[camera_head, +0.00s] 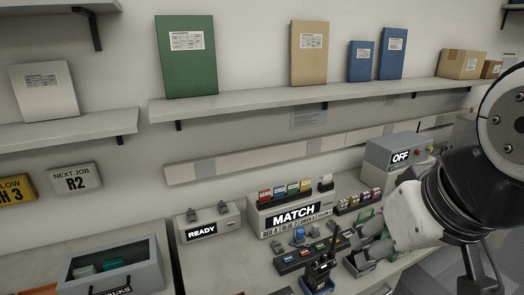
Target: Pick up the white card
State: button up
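A READY box (208,227) is left of the MATCH box and an OFF box (398,154) is behind to the right. A radio (318,268) stands in front among small trays. A wall shelf (280,98) with folders runs above.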

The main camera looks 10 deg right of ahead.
aim_at(326, 178)
jog(key=i+l+u, duration=0.2)
jog(key=l, duration=0.25)
jog(key=i+l+u, duration=0.2)
jog(key=l, duration=0.3)
jog(key=l+u, duration=0.2)
jog(key=l, duration=0.3)
